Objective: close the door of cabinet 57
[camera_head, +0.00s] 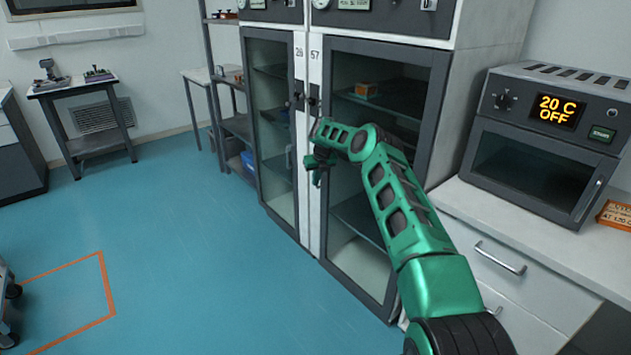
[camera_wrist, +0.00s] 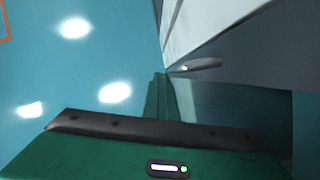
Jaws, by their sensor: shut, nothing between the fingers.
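Cabinet 57 (camera_head: 314,75) is the right one of two tall cabinets, with its number on a white strip. Its door (camera_head: 437,110) has a dark frame and a glass pane. It looks flush or nearly flush with the cabinet front; I cannot tell whether a small gap is left. My gripper (camera_head: 317,176) is shut and empty, in front of the door's left side below the handle. My arm hides part of the door. In the wrist view, the shut fingers (camera_wrist: 160,90) show beside a pale panel; contact is unclear.
Cabinet 26 (camera_head: 299,65) stands directly to the left, its glass door closed. A white counter (camera_head: 480,205) with drawers and an oven (camera_head: 540,140) is on the right. A shelf rack (camera_head: 235,125) stands further left. The blue floor (camera_head: 190,240) in front is clear.

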